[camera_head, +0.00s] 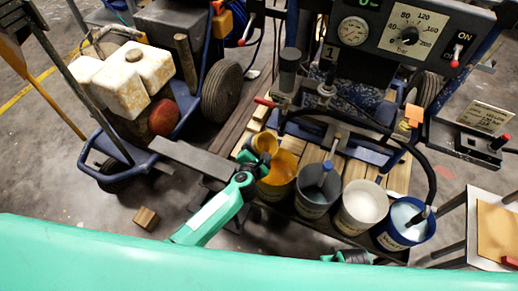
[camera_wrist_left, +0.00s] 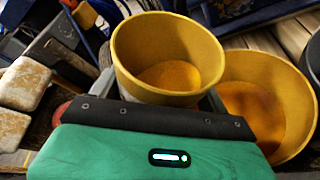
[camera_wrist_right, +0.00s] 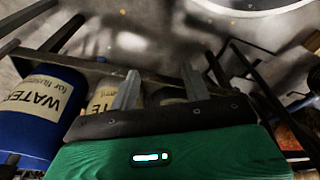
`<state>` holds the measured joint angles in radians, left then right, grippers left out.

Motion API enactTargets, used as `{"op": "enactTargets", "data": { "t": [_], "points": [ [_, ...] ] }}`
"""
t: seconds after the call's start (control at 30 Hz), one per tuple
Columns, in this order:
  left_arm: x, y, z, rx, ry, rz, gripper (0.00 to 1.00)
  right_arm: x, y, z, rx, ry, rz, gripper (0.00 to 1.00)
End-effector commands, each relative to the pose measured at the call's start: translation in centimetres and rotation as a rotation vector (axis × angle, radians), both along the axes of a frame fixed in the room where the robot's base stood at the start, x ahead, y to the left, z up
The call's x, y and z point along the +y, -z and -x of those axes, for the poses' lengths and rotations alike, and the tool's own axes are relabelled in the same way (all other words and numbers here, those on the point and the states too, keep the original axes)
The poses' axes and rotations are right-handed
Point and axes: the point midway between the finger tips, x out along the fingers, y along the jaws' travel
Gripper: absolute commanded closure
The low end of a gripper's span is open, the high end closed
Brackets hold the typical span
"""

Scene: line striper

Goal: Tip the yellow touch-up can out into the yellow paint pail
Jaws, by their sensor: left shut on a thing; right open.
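The yellow touch-up can (camera_head: 265,142) is held in my left gripper (camera_head: 253,161), which is shut on it. In the left wrist view the can (camera_wrist_left: 168,52) shows its open mouth and orange-yellow paint low inside. The yellow paint pail (camera_head: 279,178) stands just below and to the right of the can in the head view. In the left wrist view the pail (camera_wrist_left: 265,105) is partly hidden behind the can, with darker orange paint inside. I see no paint stream between them. My right gripper (camera_wrist_right: 160,88) is open and empty, low in front of the pails.
A grey pail (camera_head: 317,192), a white pail (camera_head: 361,207) and a blue water bucket (camera_head: 404,226) stand in a row right of the yellow pail. A hose and gauge panel (camera_head: 405,32) overhang them. A wooden block (camera_head: 146,218) lies on the floor at left.

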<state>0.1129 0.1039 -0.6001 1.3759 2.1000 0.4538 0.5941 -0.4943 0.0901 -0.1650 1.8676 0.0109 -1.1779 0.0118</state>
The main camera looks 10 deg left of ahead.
Motion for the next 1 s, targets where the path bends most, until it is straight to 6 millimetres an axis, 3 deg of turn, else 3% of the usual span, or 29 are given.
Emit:
{"op": "enactTargets", "data": {
  "t": [0.47, 1.0],
  "points": [
    [0.1, 0.0, -0.1, -0.032, 0.002, -0.074, 0.57, 0.1, -1.9, 0.2, -0.013, 0.002, -0.006, 0.53],
    [0.1, 0.0, -0.1, -0.065, 0.0, -0.159, 0.57, 0.2, -4.8, -0.9, -0.057, 0.003, -0.011, 0.53]
  ]
}}
